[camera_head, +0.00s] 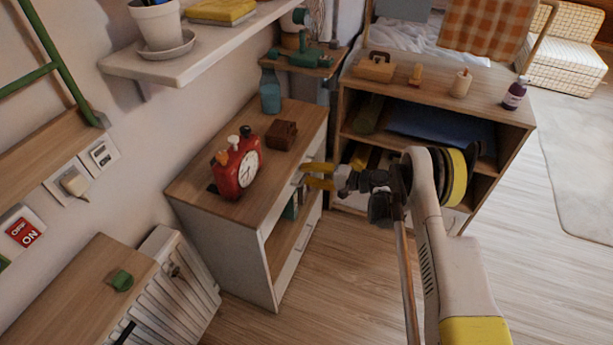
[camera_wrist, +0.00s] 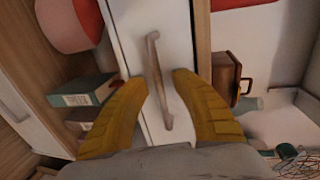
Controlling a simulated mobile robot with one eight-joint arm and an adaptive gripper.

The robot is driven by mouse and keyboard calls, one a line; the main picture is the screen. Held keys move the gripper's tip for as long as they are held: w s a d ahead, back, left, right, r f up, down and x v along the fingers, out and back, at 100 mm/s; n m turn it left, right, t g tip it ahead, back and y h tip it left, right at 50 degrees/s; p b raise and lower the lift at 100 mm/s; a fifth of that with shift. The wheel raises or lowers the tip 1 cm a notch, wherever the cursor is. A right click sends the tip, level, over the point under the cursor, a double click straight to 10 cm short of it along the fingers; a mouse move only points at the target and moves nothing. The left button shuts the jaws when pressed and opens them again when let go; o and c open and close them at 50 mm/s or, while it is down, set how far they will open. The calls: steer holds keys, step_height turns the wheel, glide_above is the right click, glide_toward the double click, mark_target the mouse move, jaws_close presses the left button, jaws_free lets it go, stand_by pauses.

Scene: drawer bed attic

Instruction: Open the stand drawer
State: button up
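The stand (camera_head: 237,248) is a low white cabinet with a wooden top, left of centre in the head view. Its upper drawer front (camera_wrist: 128,22) is white and carries a metal bar handle (camera_wrist: 153,62). The drawer looks shut. My gripper (camera_head: 307,175) reaches from the right to the stand's front at the upper drawer. In the wrist view my gripper (camera_wrist: 158,80) has its two yellow fingers apart, one on each side of the handle. I cannot tell whether they touch it. The handle is mostly hidden by the fingers in the head view.
A red alarm clock (camera_head: 237,166), a brown box (camera_head: 281,134) and a blue bottle (camera_head: 270,91) stand on the stand. Below the drawer is an open shelf. A larger open cabinet (camera_head: 513,140) stands close behind my gripper. The floor (camera_head: 350,290) in front is clear.

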jaws_close()
steer(key=f+v, duration=0.2)
steer(key=v, duration=0.7)
steer(key=d+f+v, duration=0.1)
steer(key=f+v, duration=0.1)
steer(key=v, duration=0.7)
steer(key=shift+d+r, duration=0.15)
steer(key=shift+d, duration=0.1)
steer(key=shift+s, duration=0.1)
jaws_free()
steer(key=v, duration=1.2)
